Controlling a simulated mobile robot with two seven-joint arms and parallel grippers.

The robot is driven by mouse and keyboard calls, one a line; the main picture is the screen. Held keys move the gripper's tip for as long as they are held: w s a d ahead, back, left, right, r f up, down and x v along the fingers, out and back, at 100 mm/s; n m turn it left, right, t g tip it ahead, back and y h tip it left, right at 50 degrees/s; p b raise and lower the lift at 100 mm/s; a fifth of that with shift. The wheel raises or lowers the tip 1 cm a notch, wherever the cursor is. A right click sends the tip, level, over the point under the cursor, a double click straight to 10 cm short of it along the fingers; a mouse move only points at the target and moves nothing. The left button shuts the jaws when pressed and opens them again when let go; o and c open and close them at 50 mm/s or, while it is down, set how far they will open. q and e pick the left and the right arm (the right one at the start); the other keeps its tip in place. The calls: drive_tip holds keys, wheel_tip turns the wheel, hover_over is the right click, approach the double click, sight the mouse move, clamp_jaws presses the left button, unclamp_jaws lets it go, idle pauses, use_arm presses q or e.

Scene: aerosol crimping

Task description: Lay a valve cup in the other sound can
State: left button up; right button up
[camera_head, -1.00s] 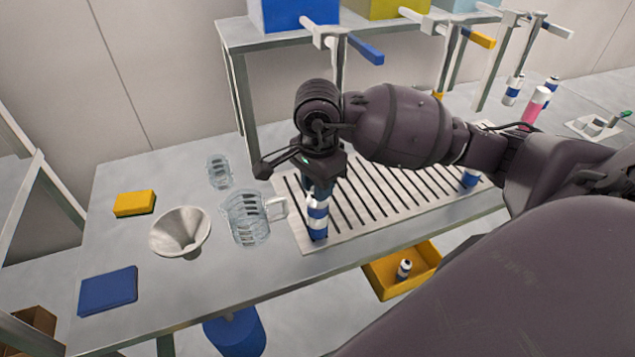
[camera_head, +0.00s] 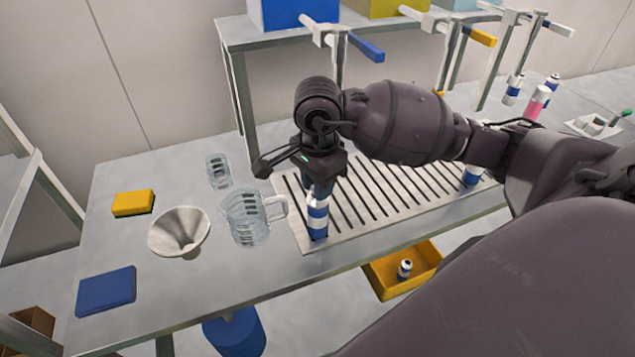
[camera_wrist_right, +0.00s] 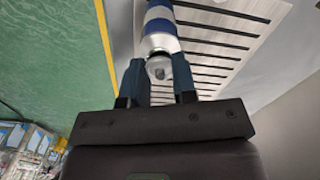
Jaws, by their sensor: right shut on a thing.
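A blue-and-white striped can (camera_head: 318,222) stands upright at the left front of the slotted plate. My right gripper (camera_head: 319,188) is right above its top, pointing down. In the right wrist view the gripper's fingers (camera_wrist_right: 158,82) are closed around a small grey piece, seemingly a valve cup (camera_wrist_right: 158,69), at the mouth of the striped can (camera_wrist_right: 160,28). I cannot tell whether the cup is seated in the mouth. Another striped can (camera_head: 471,176) stands at the plate's right end, partly behind my right arm. My left gripper is out of view.
A glass jug (camera_head: 246,226), a smaller beaker (camera_head: 218,172) and a funnel (camera_head: 180,231) stand left of the slotted plate (camera_head: 352,231). A yellow bin (camera_head: 384,283) below the table front holds a striped can (camera_head: 404,268). A shelf frame (camera_head: 240,100) rises behind.

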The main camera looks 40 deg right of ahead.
idle(0.3)
idle(0.4)
drive_tip(key=shift+o, duration=0.2)
drive_tip(key=shift+b, duration=0.5)
idle(0.6)
drive_tip(key=o, duration=1.5)
